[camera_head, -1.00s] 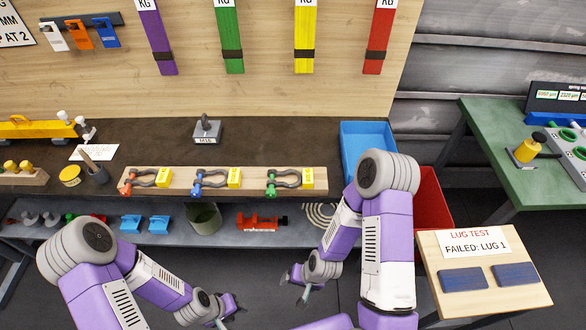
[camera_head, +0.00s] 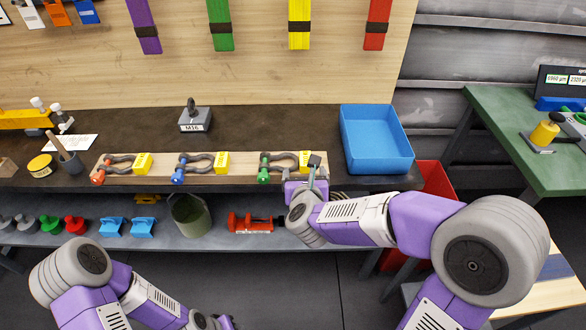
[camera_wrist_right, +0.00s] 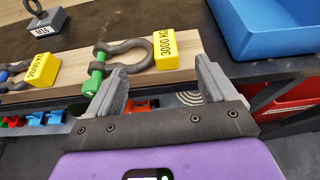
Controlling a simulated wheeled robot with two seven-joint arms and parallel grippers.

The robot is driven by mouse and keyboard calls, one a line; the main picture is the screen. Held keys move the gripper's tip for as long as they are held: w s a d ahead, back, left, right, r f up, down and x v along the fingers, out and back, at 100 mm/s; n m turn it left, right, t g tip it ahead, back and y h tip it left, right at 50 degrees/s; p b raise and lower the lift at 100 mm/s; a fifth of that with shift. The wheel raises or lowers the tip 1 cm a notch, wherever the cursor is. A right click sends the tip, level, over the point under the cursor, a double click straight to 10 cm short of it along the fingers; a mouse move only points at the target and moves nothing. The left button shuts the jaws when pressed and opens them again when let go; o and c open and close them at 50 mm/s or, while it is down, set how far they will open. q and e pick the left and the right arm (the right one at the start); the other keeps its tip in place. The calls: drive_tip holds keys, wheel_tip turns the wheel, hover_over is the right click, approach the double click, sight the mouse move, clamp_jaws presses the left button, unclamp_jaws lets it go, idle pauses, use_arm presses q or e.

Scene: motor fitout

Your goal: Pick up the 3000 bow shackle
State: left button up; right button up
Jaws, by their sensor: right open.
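The 3000 bow shackle (camera_wrist_right: 133,50) has a dark bow, a green pin and a yellow tag reading 3000 KG. It lies on the wooden board at the board's right end in the head view (camera_head: 283,162). My right gripper (camera_wrist_right: 160,82) is open and empty. Its fingers point toward the shackle from the front edge of the board, apart from each other with the shackle just beyond them. In the head view the right gripper (camera_head: 316,172) is beside the shackle's tag and partly hides it. My left arm is low at the left; its gripper (camera_head: 222,322) is cut off by the bottom edge.
Two more shackles, blue-pinned (camera_head: 195,163) and red-pinned (camera_head: 115,164), lie left on the same board (camera_head: 240,180). A blue bin (camera_head: 375,140) stands right of the board. An M16 weight (camera_head: 194,120) stands behind. A lower shelf (camera_head: 260,238) holds a red clamp (camera_head: 250,224).

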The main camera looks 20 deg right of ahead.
sight(303, 159)
drive_tip(key=x, duration=0.3)
drive_tip(key=b+x, duration=0.1)
drive_tip(key=x, duration=0.3)
drive_tip(key=shift+w+d+r, duration=0.15)
drive_tip(key=shift+w, duration=0.1)
clamp_jaws()
